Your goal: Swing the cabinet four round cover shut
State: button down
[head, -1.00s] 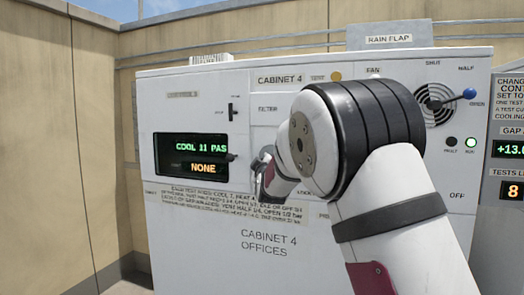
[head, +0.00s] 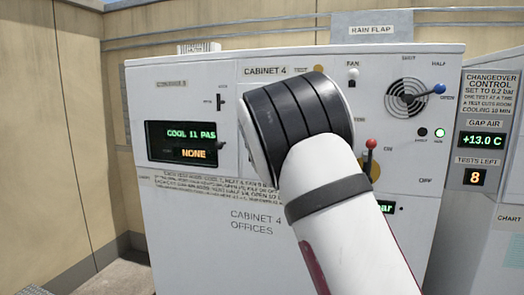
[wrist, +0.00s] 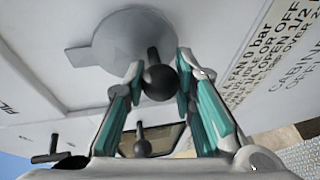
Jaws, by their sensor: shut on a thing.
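The round cover (wrist: 150,45) is a grey disc with a flat tab, lying against the white face of cabinet four (head: 265,240). A short dark stalk on it ends in a black ball knob (wrist: 160,83). My gripper (wrist: 160,74), with teal-lined fingers, is shut on this knob, one finger on each side. I cannot tell whether the disc covers an opening. In the head view my arm hides the gripper, the knob and the cover.
The cabinet face also carries a dark display (head: 182,143), a red-knobbed lever (head: 371,144) right of my arm, and a vent with a blue-knobbed lever (head: 438,89). The changeover control panel (head: 490,90) stands at the right. A small ball-ended lever (wrist: 142,147) shows below the gripper.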

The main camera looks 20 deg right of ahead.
jog(key=shift+d+r, duration=0.2)
jog(key=c, duration=1.3)
grip_release()
jog(key=shift+s, duration=0.1)
jog(key=shift+f, duration=0.1)
jog(key=shift+a, duration=0.1)
jog(key=v, duration=1.2)
jog(key=shift+s, duration=0.2)
